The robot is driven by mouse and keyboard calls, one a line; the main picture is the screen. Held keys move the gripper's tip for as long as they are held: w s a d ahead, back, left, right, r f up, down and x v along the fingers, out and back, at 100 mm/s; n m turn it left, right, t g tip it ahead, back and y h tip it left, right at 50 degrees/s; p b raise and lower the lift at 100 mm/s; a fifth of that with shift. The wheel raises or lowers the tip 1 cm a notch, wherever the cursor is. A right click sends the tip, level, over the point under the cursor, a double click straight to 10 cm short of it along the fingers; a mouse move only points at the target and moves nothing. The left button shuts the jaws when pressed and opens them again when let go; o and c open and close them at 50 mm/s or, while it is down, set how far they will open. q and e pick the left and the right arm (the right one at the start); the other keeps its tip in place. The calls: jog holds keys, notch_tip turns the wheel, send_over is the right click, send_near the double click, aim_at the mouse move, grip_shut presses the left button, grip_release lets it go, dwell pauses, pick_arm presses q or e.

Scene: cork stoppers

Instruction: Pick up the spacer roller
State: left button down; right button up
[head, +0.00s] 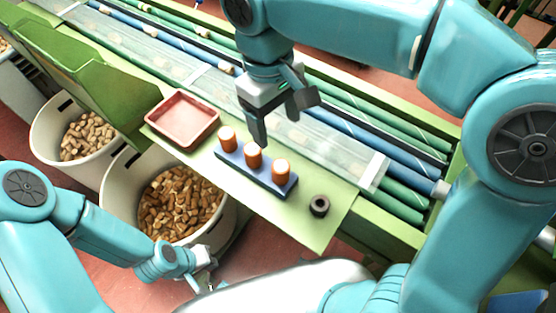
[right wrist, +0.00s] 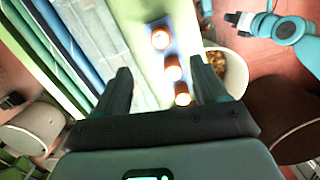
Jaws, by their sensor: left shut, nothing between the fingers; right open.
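A small dark ring-shaped roller (head: 319,206), which I take for the spacer roller, stands on the green shelf (head: 310,236) near its right end in the head view. I cannot make it out in the right wrist view. My right gripper (head: 288,120) is open and empty, up and to the left of the roller, above the shelf's conveyor side. Its fingers also show in the right wrist view (right wrist: 163,88). My left gripper (head: 206,268) is shut and empty, low beside the cork bin, well away from the roller; it also shows in the right wrist view (right wrist: 238,20).
A blue block (head: 232,162) with three orange-brown cylinders (head: 252,156) stands left of the roller. A red tray (head: 160,138) lies farther left. Bins of corks (head: 108,187) stand below the shelf. Conveyor rollers (head: 400,158) run behind it. Bare shelf surrounds the roller.

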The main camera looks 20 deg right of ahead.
aim_at(281, 166)
jog(key=f, duration=0.3)
jog(key=s+f, duration=0.1)
jog(key=f, duration=0.2)
jog(key=f+b, duration=0.1)
jog(key=f, duration=0.3)
jog(key=shift+s+d, duration=0.15)
jog(key=shift+s, duration=0.05)
jog(key=shift+a+f, duration=0.2)
jog(key=shift+f, duration=0.4)
jog(key=f, duration=0.5)
jog(key=shift+d, duration=0.3)
jog(key=c, duration=1.1)
